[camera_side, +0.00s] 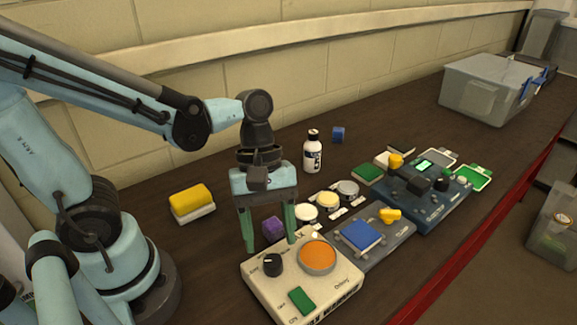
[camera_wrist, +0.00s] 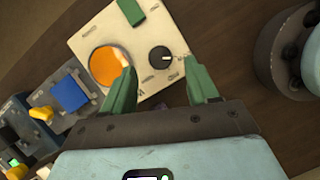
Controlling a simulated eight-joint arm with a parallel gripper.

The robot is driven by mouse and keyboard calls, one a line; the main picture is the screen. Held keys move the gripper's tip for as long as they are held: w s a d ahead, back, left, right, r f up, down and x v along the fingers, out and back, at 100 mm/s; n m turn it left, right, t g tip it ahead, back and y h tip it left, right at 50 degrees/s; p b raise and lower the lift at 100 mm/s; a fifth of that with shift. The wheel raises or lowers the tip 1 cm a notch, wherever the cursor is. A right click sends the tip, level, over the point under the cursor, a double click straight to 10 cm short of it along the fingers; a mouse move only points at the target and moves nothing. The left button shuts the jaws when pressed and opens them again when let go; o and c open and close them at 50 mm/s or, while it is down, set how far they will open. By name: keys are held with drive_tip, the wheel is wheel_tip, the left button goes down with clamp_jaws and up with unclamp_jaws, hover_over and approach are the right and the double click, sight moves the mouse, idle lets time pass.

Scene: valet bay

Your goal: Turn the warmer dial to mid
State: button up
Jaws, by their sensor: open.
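The warmer is a cream box (camera_side: 335,283) with an orange round plate (camera_side: 317,257), a green block-like switch (camera_side: 301,300) and a black dial (camera_side: 272,264). In the wrist view the dial (camera_wrist: 161,59) shows a white mark pointing right; small labels around it are too blurred to read. My gripper (camera_side: 270,244) is open and empty, pointing down at the warmer's back edge. In the wrist view my gripper (camera_wrist: 158,68) has its green fingers on either side of the dial's line, apart from it. Whether the tips are level with the dial I cannot tell.
A purple cube (camera_side: 273,228) lies behind the warmer. A grey panel with a blue square (camera_side: 361,236) and a yellow knob (camera_side: 390,215) adjoins it at the right. Round pots (camera_side: 327,200), a white bottle (camera_side: 312,155) and a yellow sponge (camera_side: 190,200) stand farther back.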

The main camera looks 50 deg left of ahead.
sight(272, 260)
drive_tip(key=shift+x, duration=1.95)
drive_tip(key=c, duration=1)
drive_tip(key=m+g, duration=0.1)
drive_tip(key=m, duration=0.2)
drive_tip(key=m+y, duration=0.1)
drive_tip(key=m, duration=0.1)
drive_tip(key=shift+w+d+m+g, duration=0.15)
drive_tip(key=shift+m+g, duration=0.25)
drive_tip(key=m+y, duration=0.1)
drive_tip(key=m, duration=0.2)
drive_tip(key=m+g+y, duration=0.1)
drive_tip(key=m, duration=0.2)
drive_tip(key=shift+d+y, duration=0.1)
drive_tip(key=shift+y, duration=0.2)
